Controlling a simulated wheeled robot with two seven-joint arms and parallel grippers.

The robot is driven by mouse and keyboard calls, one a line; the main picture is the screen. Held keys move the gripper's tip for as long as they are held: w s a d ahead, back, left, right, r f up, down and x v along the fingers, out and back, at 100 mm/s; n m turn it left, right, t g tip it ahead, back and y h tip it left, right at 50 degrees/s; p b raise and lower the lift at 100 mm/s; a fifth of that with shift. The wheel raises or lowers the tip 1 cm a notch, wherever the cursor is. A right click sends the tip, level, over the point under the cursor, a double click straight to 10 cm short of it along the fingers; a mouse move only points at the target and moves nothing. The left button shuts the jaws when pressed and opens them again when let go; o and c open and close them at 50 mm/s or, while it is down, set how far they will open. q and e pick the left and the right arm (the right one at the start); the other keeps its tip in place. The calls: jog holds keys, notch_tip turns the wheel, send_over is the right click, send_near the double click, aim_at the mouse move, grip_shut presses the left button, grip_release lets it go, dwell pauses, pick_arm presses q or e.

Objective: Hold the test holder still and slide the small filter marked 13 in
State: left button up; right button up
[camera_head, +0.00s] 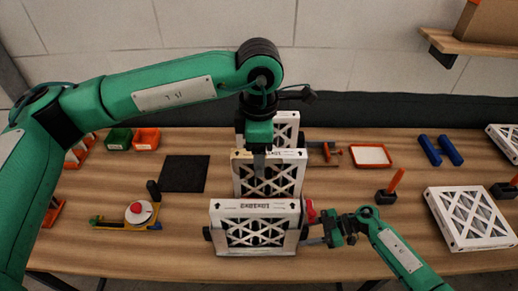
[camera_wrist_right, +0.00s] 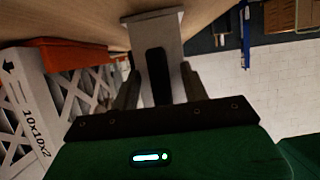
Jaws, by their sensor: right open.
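Three white-framed filters with lattice faces stand upright in a row: front (camera_head: 254,206), middle (camera_head: 240,180) and back (camera_head: 288,122). I cannot read a 13 on any. The front one has dark knobs at its sides and a red knob (camera_head: 310,211) at its right; this seems to be the test holder, but I cannot be sure. My left gripper (camera_head: 259,165) is at the middle filter's top; its fingertips are unclear. My right gripper (camera_head: 314,241) is beside the front filter. In the right wrist view its open fingers (camera_wrist_right: 158,92) flank a black handle (camera_wrist_right: 156,70) on a grey plate (camera_wrist_right: 140,30).
A dark mat (camera_head: 184,173), a yellow tool with a white disc (camera_head: 138,212) and green and orange bins (camera_head: 146,138) are at the left. A red-rimmed tray (camera_head: 370,155), blue cylinders (camera_head: 430,150) and a lying filter (camera_head: 470,217) are at the right.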

jog(key=v, duration=1.2)
